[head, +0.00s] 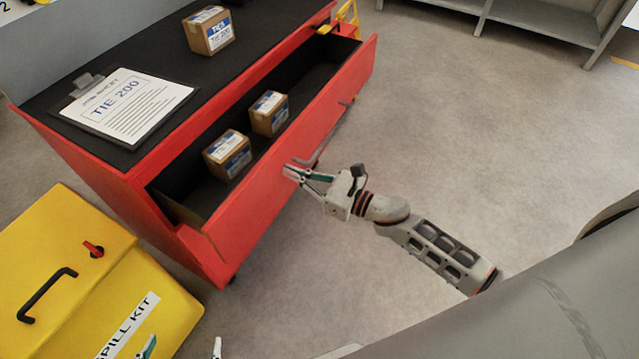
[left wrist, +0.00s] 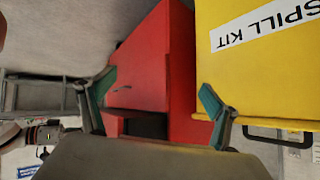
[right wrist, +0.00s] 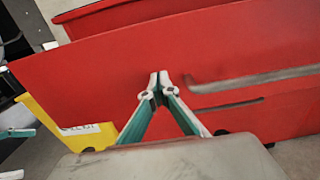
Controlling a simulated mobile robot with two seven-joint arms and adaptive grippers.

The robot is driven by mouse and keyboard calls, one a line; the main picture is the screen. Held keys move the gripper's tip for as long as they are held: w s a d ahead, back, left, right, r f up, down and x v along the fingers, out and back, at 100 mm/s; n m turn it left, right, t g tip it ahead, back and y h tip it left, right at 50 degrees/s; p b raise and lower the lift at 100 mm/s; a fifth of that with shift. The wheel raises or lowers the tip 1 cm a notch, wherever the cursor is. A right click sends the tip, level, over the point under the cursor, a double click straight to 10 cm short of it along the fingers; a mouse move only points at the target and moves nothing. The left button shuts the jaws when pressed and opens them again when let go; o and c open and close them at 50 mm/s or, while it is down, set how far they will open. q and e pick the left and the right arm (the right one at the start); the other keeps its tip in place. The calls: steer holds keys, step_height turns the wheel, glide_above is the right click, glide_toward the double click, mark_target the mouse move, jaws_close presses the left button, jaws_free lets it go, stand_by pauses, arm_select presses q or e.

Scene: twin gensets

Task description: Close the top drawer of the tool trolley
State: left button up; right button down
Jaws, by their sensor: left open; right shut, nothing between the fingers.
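The red tool trolley (head: 130,190) has its top drawer (head: 300,140) pulled open, with two small boxes (head: 228,155) (head: 269,112) inside. My right gripper (head: 289,172) is shut and empty, its fingertips at the drawer's outer front face, beside the handle. In the right wrist view the closed fingertips (right wrist: 159,84) are close to the red front (right wrist: 110,75), left of the grey handle (right wrist: 250,79); I cannot tell whether they touch. My left gripper (head: 183,348) is open and empty, low by the spill kit; the left wrist view shows its spread fingers (left wrist: 158,100).
A yellow spill kit box (head: 80,270) stands left of the trolley's near end. On the trolley top lie a clipboard (head: 125,105) and another box (head: 209,30). A grey shelf (head: 530,20) stands at the back right. The floor (head: 470,130) right of the drawer is clear.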

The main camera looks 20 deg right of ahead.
mark_target(244, 150)
steer(key=b+x, duration=0.3)
steer(key=x, duration=1.3)
steer(key=shift+f, duration=0.15)
steer(key=shift+w+a+b, duration=0.25)
steer(key=shift+b, duration=0.05)
arm_select(q)
steer(key=shift+w+d+r+h, duration=0.3)
steer(key=shift+w+d+r, duration=0.1)
steer(key=shift+w+d, duration=0.4)
arm_select(e)
steer(key=shift+r, duration=0.25)
arm_select(q)
steer(key=shift+s+f, duration=0.1)
